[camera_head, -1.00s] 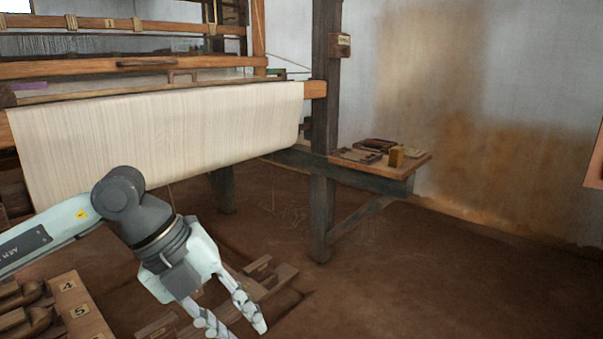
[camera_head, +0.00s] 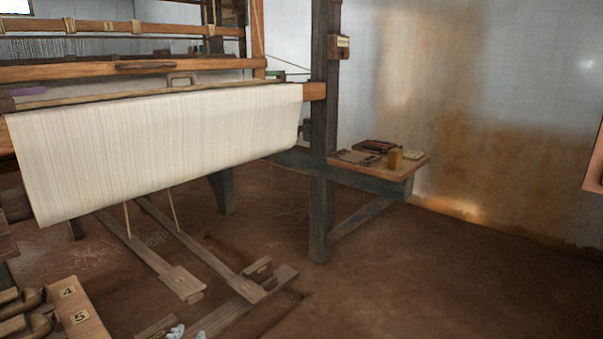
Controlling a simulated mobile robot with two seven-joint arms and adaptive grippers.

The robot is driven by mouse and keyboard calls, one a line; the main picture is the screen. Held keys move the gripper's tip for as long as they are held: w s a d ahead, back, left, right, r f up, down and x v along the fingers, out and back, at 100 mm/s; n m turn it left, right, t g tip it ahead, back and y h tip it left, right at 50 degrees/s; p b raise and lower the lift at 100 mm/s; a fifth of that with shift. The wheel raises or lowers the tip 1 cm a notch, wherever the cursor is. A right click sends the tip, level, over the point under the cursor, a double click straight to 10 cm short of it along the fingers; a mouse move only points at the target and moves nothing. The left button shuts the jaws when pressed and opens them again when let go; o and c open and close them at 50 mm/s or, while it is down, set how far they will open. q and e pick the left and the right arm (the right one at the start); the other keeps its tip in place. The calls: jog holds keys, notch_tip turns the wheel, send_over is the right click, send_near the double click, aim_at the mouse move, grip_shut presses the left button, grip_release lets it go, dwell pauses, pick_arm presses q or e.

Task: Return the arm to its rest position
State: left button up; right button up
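Only the two pale fingertips of my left gripper (camera_head: 188,333) show, at the bottom edge of the head view. They are a little apart, with nothing visible between them. The rest of my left arm is out of view. The tips appear in front of the wooden treadles (camera_head: 160,262) on the floor below the loom. The white cloth (camera_head: 160,145) hangs over the loom's front beam, well above the tips. My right gripper is not in view.
A rack with numbered slots, marked 4 and 5 (camera_head: 80,317), holds shuttle-like wooden pieces at the lower left. The dark loom post (camera_head: 322,130) stands in the middle. A small side shelf (camera_head: 409,172) carries several items. The earthen floor (camera_head: 430,275) at right is clear.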

pick_arm(q)
jog(key=s+a+f+g, duration=0.2)
jog(key=s+f+g, duration=0.3)
jog(key=s+f, duration=0.5)
jog(key=s+a+f+n+g, duration=0.1)
jog(key=s+f+g, duration=0.4)
jog(key=s+f, duration=0.5)
jog(key=s+a, duration=0.1)
jog(key=s, duration=0.3)
jog(key=shift+s+f+g, duration=0.15)
jog(key=shift+f+g, duration=0.1)
jog(key=shift+g, duration=0.05)
jog(key=shift+a+n, duration=0.1)
jog(key=shift+n, duration=0.2)
